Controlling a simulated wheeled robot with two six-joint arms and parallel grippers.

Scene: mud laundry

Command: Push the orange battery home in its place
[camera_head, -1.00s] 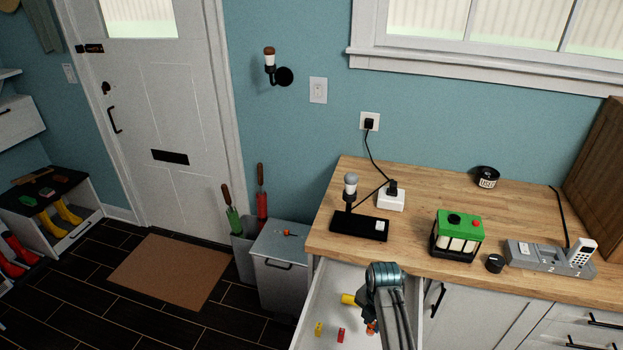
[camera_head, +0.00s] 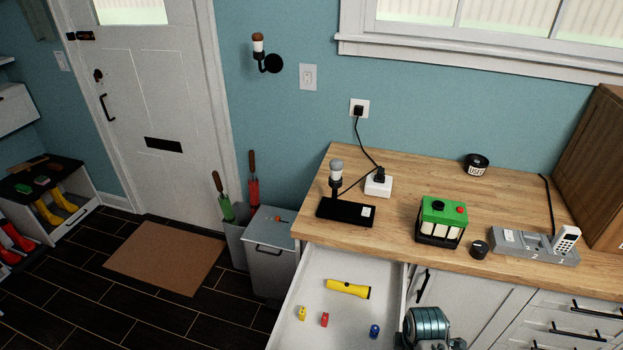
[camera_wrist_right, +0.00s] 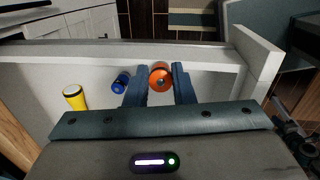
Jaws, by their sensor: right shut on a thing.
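The orange battery (camera_wrist_right: 160,76) shows end-on in the right wrist view, between the two fingers of my right gripper (camera_wrist_right: 159,72), which is shut on it. The drawer (camera_wrist_right: 60,52) lies behind and below it in that view. In the head view my right arm is at the bottom edge, right of the open drawer (camera_head: 284,308); its fingers and the orange battery are out of sight there. A green-topped case (camera_head: 441,222) with pale upright cells and a grey dock (camera_head: 510,246) with a white handset stand on the counter. My left gripper is not in view.
The drawer holds a yellow flashlight (camera_head: 347,289), a yellow battery (camera_head: 301,313), a red battery (camera_head: 324,320) and a blue battery (camera_head: 374,331). A black-based lamp (camera_head: 345,212), a dark round cap (camera_head: 479,249) and a black tin (camera_head: 476,163) stand on the wooden counter (camera_head: 425,177).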

